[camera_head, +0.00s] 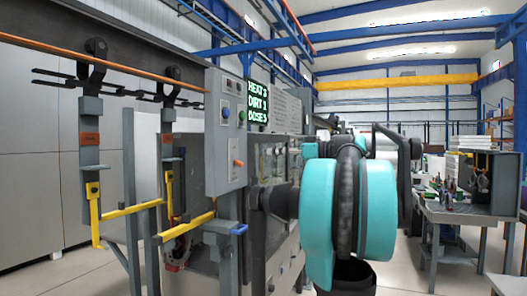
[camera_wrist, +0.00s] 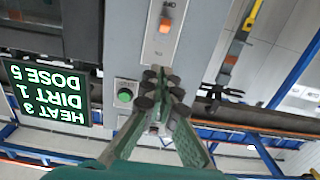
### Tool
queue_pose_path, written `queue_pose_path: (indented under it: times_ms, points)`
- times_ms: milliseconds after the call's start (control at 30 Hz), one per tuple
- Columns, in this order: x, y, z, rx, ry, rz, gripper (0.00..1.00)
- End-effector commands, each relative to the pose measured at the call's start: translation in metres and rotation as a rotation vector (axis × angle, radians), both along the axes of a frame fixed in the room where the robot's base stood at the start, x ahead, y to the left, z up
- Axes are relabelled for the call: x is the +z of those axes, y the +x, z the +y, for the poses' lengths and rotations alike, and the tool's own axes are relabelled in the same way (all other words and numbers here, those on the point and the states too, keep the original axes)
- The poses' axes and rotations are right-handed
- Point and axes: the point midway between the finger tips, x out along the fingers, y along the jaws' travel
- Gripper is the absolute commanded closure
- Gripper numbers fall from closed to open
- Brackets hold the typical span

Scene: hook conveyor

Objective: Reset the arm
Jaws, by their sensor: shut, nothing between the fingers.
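My arm, with teal and black links (camera_head: 380,215), stands bent in the middle of the head view. My gripper (camera_wrist: 162,92) shows in the wrist view with its green fingers converging and the dark fingertips together, holding nothing. The fingertips overlap the face of a grey control box (camera_head: 226,130), which also shows in the wrist view (camera_wrist: 190,45), upside down. I cannot tell whether they touch it. The box has a green button (camera_wrist: 124,95), left of the fingertips there, and an orange switch (camera_wrist: 165,25). A blue button (camera_head: 225,112) shows in the head view.
A sign (camera_head: 258,103) reads HEAT 3, DIRT 1, DOSE 5. Hooks hang from an overhead rail (camera_head: 120,62) at left, near yellow bars (camera_head: 130,210). A cluttered workbench (camera_head: 465,215) stands at right.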

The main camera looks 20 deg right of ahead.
Motion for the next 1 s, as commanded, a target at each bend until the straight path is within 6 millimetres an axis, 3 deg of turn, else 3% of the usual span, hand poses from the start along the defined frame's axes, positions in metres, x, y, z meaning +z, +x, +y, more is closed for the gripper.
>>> queue_pose_path:
  times_ms: [200, 633, 733, 867, 1000]
  points:
    - [-0.003, -0.009, -0.011, 0.0, 0.0, 0.0, 1.0]
    - [-0.003, -0.01, -0.012, 0.001, 0.0, 0.0, 1.0]
    - [-0.011, -0.01, -0.008, 0.004, -0.002, 0.021, 1.0]
    - [-0.052, -0.011, 0.013, 0.015, -0.021, 0.133, 1.0]
    - [-0.135, -0.021, 0.05, 0.013, -0.067, 0.353, 1.0]
